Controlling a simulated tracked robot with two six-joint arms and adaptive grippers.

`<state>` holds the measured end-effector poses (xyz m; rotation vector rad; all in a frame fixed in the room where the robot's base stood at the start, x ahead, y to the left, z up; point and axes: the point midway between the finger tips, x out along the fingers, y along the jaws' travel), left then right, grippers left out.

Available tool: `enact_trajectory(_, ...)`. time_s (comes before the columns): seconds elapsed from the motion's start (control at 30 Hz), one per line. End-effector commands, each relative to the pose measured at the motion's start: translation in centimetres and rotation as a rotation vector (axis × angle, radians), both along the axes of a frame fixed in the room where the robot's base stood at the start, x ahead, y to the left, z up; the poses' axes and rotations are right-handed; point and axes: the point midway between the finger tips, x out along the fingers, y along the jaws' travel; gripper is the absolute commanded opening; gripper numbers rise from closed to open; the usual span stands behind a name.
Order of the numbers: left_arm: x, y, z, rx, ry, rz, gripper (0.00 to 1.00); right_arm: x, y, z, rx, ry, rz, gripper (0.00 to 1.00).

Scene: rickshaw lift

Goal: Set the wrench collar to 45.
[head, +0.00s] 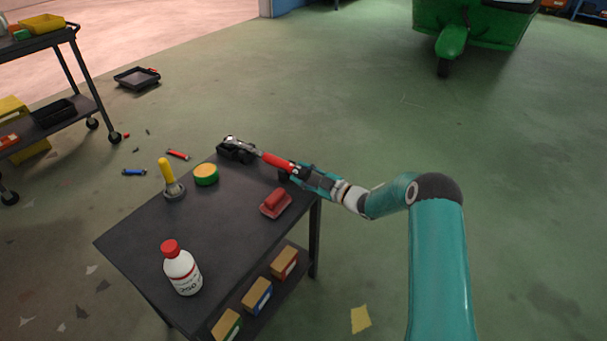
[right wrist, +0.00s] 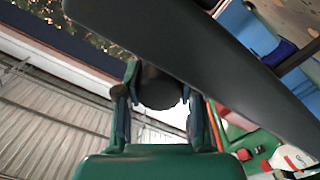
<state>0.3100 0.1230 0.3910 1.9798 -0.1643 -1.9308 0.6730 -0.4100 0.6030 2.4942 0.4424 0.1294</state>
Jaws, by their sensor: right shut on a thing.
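The wrench lies along the far edge of the dark table (head: 225,233) in the head view. Its bright metal head end (head: 232,141) is at a black holder (head: 237,153), and its red section (head: 277,161) points right toward my arm. My right gripper (head: 298,172) is at the near end of the wrench, shut on a dark part there. In the right wrist view my fingers (right wrist: 160,108) stand on both sides of a dark round end (right wrist: 160,88). Any scale marks on the collar are too small to read. My left gripper is not in view.
On the table stand a white bottle with red cap (head: 181,267), a yellow-handled tool (head: 170,181), a green-and-yellow round tin (head: 206,174) and a red block-like thing (head: 275,203).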

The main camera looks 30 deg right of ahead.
Motion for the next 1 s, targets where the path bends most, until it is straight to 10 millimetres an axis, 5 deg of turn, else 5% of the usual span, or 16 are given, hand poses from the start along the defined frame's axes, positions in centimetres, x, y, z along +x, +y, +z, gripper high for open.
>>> enact_trajectory(1.0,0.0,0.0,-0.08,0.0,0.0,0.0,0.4,0.21,0.24,0.08,0.754,0.309,0.008,0.03)
